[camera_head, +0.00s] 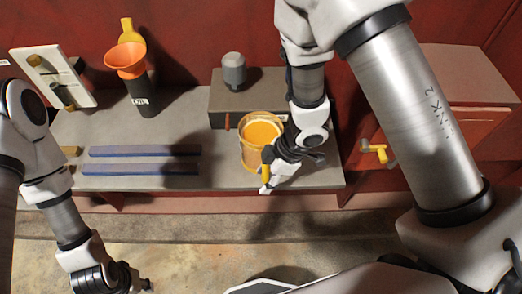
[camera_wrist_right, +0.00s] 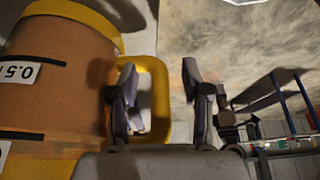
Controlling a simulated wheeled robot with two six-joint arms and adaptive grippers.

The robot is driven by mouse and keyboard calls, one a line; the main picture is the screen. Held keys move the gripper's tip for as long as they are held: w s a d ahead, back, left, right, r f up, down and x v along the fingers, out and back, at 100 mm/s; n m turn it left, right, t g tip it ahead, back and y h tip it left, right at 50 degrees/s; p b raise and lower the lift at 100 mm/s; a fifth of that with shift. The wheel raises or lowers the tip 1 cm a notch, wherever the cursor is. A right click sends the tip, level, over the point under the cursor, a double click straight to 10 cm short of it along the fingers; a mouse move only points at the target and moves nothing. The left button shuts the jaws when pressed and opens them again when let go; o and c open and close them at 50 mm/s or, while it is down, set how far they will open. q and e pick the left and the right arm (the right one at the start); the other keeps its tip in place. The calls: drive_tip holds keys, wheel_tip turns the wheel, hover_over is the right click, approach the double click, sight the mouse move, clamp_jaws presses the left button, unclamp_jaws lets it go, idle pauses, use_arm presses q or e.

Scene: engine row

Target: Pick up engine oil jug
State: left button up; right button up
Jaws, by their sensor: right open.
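The jug (camera_head: 261,131) is a see-through container with orange-yellow contents and a yellow rim, upright on the grey bench. In the right wrist view its body (camera_wrist_right: 55,80) fills the left side, with measuring marks. Its yellow handle (camera_wrist_right: 162,85) stands out to the right. My right gripper (camera_wrist_right: 162,105) is open, one finger at the handle's opening and the other outside, the handle's outer bar between them. In the head view my right gripper (camera_head: 267,175) is at the jug's front right side. My left gripper (camera_head: 138,284) is low at the bottom left, away from the bench; its jaws are unclear.
A black oil bottle (camera_head: 139,98) with an orange funnel (camera_head: 126,60) stands back left. Two blue bars (camera_head: 140,160) lie left of the jug. A grey-capped container (camera_head: 233,70) sits on a raised grey block (camera_head: 270,88) behind. A yellow tap-like part (camera_head: 374,151) is right.

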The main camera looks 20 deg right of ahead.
drive_tip(key=shift+w+a+f, duration=0.1)
drive_tip(key=shift+a+f, duration=0.05)
drive_tip(key=shift+f, duration=0.2)
drive_tip(key=shift+r, duration=0.1)
clamp_jaws()
drive_tip(key=shift+r, duration=0.15)
